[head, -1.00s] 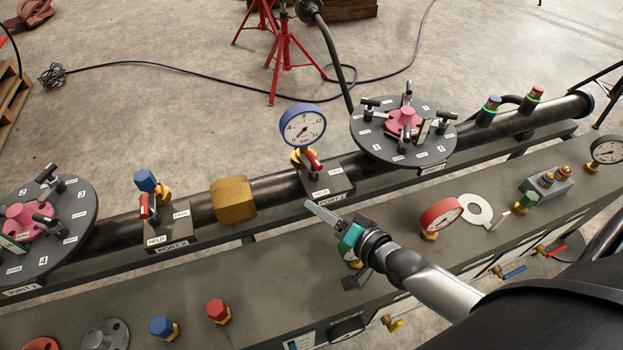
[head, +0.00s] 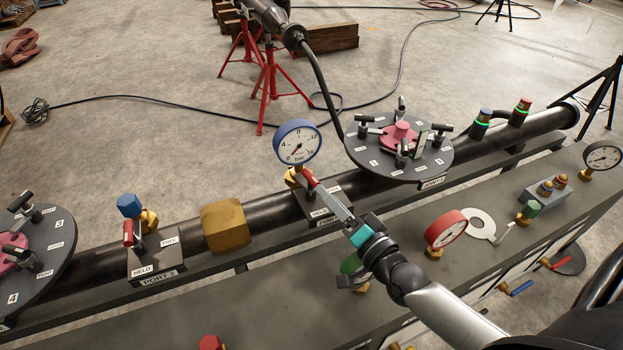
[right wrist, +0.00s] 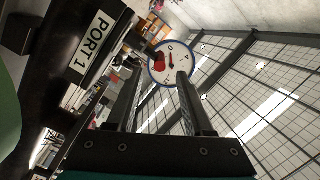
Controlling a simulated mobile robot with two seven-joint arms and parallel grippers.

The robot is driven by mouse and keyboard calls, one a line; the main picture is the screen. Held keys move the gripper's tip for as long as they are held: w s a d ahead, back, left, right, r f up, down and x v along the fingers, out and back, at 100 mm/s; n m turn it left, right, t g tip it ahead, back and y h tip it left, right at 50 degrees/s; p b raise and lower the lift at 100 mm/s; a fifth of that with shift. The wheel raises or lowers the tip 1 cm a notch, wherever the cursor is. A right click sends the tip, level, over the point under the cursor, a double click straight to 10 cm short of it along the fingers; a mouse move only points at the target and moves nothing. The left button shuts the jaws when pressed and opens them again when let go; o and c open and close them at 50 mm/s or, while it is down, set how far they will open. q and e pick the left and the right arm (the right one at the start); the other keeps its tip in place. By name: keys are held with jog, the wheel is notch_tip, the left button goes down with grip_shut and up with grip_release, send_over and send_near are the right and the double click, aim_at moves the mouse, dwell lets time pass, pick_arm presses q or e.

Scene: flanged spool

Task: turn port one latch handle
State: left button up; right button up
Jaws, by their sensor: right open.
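The port one latch has a red handle (head: 306,177) on a dark block (head: 330,207) marked PORT 1, below the blue-rimmed gauge (head: 298,144). My right gripper (head: 322,190) is open, its fingers reaching up to the handle and covering part of it. In the right wrist view, the open fingers (right wrist: 158,82) point at the gauge (right wrist: 171,63), and a red piece, likely the handle, shows near the gap between the tips. I cannot tell whether they touch it. The PORT 1 label (right wrist: 90,45) is at upper left there. My left gripper is not in view.
The port two block (head: 157,268) with its red handle (head: 130,234) stands to the left. A brass block (head: 223,226) lies between the ports. A dark flange disc (head: 380,165) with clamps is right of the gauge. A red gauge (head: 445,231) stands on the bench right of my arm.

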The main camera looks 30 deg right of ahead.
aim_at(302, 169)
jog(key=w, duration=0.7)
jog(key=shift+w+a+b, duration=0.2)
jog(key=shift+a+b, duration=0.2)
grip_shut()
